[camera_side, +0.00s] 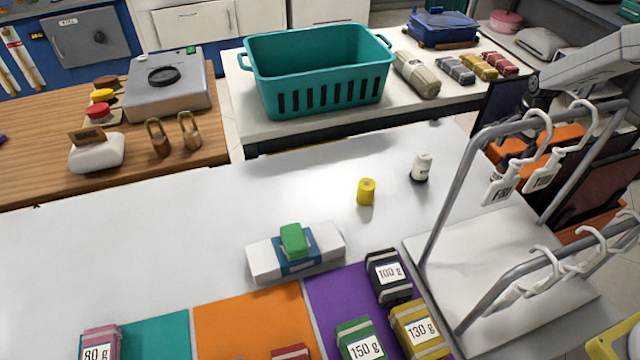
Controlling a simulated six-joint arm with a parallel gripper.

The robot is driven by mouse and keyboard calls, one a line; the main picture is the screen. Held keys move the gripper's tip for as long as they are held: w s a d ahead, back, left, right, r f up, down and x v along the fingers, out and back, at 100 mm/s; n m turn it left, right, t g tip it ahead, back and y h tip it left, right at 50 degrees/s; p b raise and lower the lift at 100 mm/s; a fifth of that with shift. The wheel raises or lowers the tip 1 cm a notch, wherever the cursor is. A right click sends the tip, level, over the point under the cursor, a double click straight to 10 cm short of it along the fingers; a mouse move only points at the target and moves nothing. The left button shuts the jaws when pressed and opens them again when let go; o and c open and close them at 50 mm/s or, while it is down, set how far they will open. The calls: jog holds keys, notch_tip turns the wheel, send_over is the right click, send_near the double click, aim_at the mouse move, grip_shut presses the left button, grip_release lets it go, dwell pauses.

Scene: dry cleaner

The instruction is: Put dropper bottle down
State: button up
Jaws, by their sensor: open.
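The dropper bottle appears to be the small white bottle (422,167) with a dark lower band. It stands upright on the light worktop (150,250), right of a yellow cylinder (366,191), with nothing touching it. My gripper (532,106) is at the upper right, at the end of a pale arm, well apart from the bottle. It is open; its dark fingers are small and partly hidden behind the metal rack, and I see nothing held.
A metal rack (447,190) with white hangers stands at the right. A white block (262,262) carries a green weight (294,240). Labelled weights lie on coloured mats in front. A teal basket (310,50) stands behind.

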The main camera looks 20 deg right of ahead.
aim_at(507, 160)
jog(key=shift+f, duration=3.1)
grip_shut()
